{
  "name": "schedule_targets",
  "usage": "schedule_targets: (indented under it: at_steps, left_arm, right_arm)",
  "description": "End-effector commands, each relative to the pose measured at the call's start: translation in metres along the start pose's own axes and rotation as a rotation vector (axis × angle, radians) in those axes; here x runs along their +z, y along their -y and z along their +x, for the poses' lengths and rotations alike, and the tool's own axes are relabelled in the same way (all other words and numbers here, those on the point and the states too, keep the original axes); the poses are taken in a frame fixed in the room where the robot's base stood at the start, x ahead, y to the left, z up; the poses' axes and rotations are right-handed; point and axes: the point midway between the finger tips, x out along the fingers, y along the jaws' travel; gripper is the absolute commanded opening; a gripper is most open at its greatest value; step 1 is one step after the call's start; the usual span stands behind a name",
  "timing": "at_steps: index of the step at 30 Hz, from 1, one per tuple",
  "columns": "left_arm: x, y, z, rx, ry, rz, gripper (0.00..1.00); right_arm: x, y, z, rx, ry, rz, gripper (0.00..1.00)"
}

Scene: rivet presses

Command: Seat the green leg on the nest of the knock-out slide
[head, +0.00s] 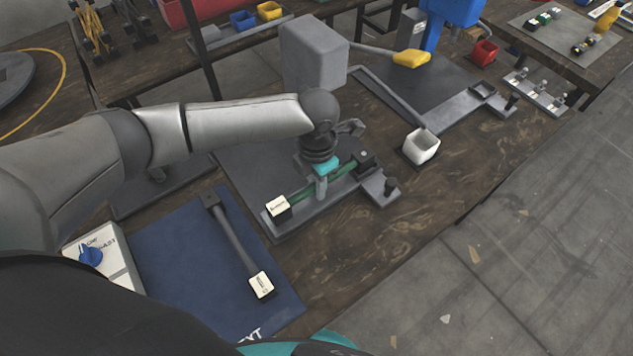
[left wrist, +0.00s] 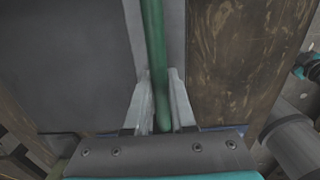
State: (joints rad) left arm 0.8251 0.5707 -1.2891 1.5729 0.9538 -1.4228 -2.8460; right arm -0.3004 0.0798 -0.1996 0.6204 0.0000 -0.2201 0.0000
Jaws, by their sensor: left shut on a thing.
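The green leg (head: 300,193) is a thin green rod with a white labelled block (head: 278,206) at its near left end. A dark block (head: 366,160) is at its far right end. It lies along the grey knock-out slide (head: 300,227), close above or on it; I cannot tell whether it touches. My left gripper (head: 321,190) points down and is shut on the rod around its middle. In the left wrist view the green leg (left wrist: 155,50) runs between my gripper's fingers (left wrist: 158,100). The nest is hidden or not distinct. My right gripper does not show clearly.
A second leg, grey (head: 235,240), lies on the blue mat (head: 180,265) beside a control box with a blue knob (head: 90,254). A grey press head (head: 313,55) stands behind my gripper. Bare wood lies in front of the slide.

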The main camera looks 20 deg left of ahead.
Motion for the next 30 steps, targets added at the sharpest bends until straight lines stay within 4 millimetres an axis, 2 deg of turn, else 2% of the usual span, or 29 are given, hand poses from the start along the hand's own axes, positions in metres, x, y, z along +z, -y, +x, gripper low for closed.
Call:
schedule_targets:
  at_steps: [12,13,21,30]
  left_arm:
    - [0.0002,0.0003,0.0032,0.0,0.001,0.001,0.0]
    - [0.0003,0.0003,0.0031,0.0,0.001,0.001,0.26]
    - [0.0002,0.0002,0.0031,0.0,0.001,0.001,0.57]
    - [-0.0001,0.0002,0.0017,0.0,0.0,0.0,0.58]
  right_arm:
    - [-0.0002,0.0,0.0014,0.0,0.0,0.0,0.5]
    - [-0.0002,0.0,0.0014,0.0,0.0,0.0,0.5]
    - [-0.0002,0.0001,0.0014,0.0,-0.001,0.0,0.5]
    - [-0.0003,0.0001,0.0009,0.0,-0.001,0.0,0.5]
